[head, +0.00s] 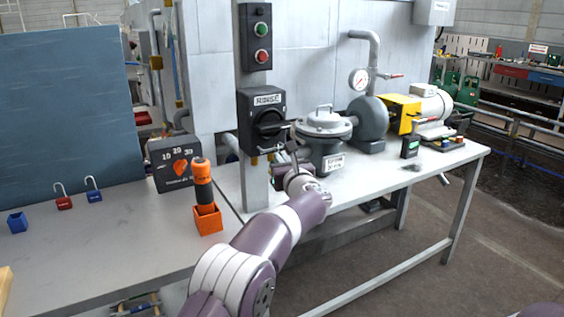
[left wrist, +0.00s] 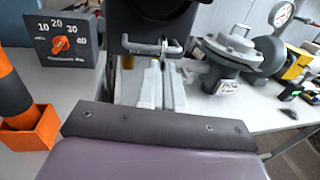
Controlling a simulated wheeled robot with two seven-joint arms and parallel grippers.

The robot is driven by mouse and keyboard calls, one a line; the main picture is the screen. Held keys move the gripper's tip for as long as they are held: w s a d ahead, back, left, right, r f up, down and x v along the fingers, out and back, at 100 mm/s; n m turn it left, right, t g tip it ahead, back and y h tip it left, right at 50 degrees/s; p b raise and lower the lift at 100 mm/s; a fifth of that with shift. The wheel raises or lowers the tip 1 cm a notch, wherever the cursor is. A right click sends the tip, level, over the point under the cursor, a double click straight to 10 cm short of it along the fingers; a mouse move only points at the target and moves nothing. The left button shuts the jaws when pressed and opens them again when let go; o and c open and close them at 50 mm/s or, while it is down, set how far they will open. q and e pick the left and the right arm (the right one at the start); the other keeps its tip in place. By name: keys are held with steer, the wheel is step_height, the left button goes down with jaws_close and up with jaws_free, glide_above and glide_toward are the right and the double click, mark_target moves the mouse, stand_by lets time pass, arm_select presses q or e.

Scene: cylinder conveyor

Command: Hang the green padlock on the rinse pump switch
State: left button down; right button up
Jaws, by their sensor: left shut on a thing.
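The rinse pump switch (head: 262,120) is a black box with a dark rotary handle on a grey post, under a box with green and red buttons. My left gripper (head: 281,156) is just below and right of the switch handle. The padlock's green body is hidden, and I cannot tell whether the shackle touches the switch. My right gripper is out of view.
A red padlock (head: 64,203) and a blue padlock (head: 94,195) stand on the left bench. The grey valve (head: 324,128) stands close right of the gripper, before the pump (head: 367,122).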

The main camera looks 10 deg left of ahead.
arm_select(q)
steer(key=c, duration=1.2)
jaws_free()
steer(key=shift+f, duration=0.1)
